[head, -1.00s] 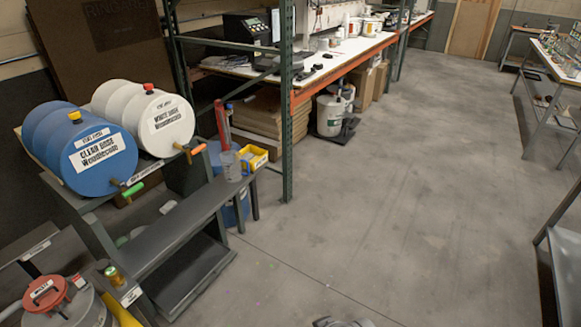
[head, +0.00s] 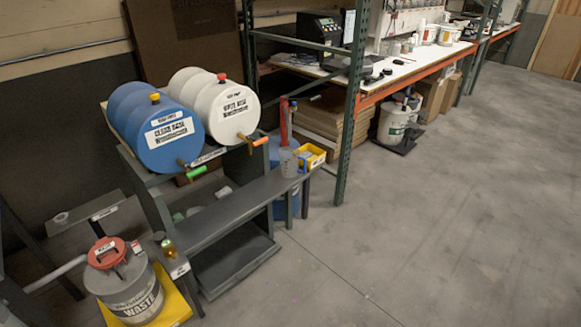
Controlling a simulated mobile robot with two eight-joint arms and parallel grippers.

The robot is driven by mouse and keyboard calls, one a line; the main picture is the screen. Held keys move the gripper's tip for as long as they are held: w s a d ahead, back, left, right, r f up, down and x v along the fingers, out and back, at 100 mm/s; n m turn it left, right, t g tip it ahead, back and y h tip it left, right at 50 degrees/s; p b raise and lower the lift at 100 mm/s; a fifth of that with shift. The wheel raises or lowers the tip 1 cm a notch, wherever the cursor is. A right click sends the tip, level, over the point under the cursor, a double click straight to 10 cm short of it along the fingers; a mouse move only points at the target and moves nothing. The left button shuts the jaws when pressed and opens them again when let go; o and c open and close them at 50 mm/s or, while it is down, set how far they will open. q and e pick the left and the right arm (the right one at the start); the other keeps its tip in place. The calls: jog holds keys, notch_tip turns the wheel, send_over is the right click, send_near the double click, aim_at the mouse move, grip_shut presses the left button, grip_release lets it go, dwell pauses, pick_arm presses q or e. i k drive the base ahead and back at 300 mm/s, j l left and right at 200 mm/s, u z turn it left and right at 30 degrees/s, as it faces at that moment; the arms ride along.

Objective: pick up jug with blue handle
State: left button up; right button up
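A translucent grey jug (head: 289,162) stands upright at the right end of the dark grey bench (head: 245,203). A small blue patch on its right side looks like its handle, but it is too small to be sure. A yellow bin (head: 312,156) is just right of and behind the jug. Neither of my grippers shows in the head view.
A blue drum (head: 158,158) and a white drum (head: 226,133) lie on a rack above the bench. A waste can (head: 131,291) stands on a yellow base at lower left. A green shelf post (head: 352,110) rises behind the bench. The floor (head: 420,240) at right is clear.

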aim_at(293, 164)
jog(key=i+u, duration=0.1)
jog(key=i, duration=0.5)
jog(key=i+u, duration=0.15)
jog(key=i, duration=0.5)
jog(key=i+l+u, duration=0.1)
jog(key=i, duration=0.5)
jog(key=i+l+u, duration=0.1)
jog(key=i+l, duration=0.15)
jog(key=i, duration=0.35)
